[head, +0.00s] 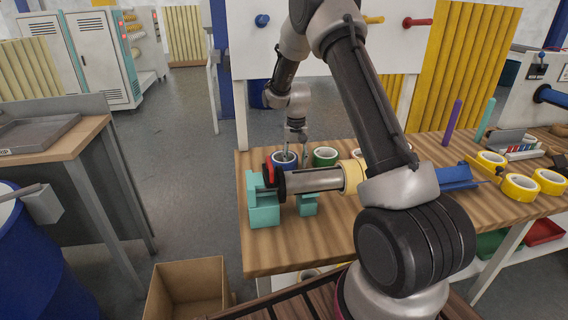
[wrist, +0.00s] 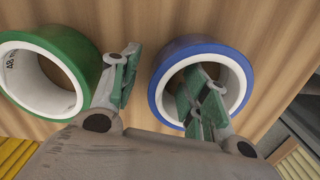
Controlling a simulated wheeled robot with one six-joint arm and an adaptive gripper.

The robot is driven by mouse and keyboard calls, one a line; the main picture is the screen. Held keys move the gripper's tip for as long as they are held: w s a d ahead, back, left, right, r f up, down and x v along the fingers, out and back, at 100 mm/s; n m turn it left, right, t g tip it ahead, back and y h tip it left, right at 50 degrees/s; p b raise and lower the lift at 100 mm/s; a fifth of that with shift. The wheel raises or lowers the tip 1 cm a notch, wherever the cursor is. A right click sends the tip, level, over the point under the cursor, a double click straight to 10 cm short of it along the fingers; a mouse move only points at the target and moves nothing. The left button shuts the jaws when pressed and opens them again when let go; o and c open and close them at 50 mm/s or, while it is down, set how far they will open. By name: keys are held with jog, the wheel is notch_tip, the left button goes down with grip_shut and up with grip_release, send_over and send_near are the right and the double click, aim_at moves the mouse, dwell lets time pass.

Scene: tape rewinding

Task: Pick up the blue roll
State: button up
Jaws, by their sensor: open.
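The blue roll (wrist: 163,63), with a white core, lies flat on the wooden table in the wrist view. In the head view the blue roll (head: 285,163) is near the table's back left, partly hidden behind the teal stand and spindle. My gripper (wrist: 163,72) is open. One finger is outside the roll's wall, in the gap between it and the green roll. The other finger is over or inside the blue roll's core hole. The wall of the roll lies between the fingers. In the head view my gripper (head: 288,151) reaches down from above at the blue roll.
A green roll (wrist: 88,62) stands close beside the blue one. A teal stand (head: 263,213) with a grey spindle (head: 314,180) and a pale yellow roll (head: 351,176) is in front. Several yellow rolls (head: 520,187) lie at right. A cardboard box (head: 188,290) is on the floor.

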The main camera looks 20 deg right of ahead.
jog(key=shift+f, duration=0.25)
grip_shut()
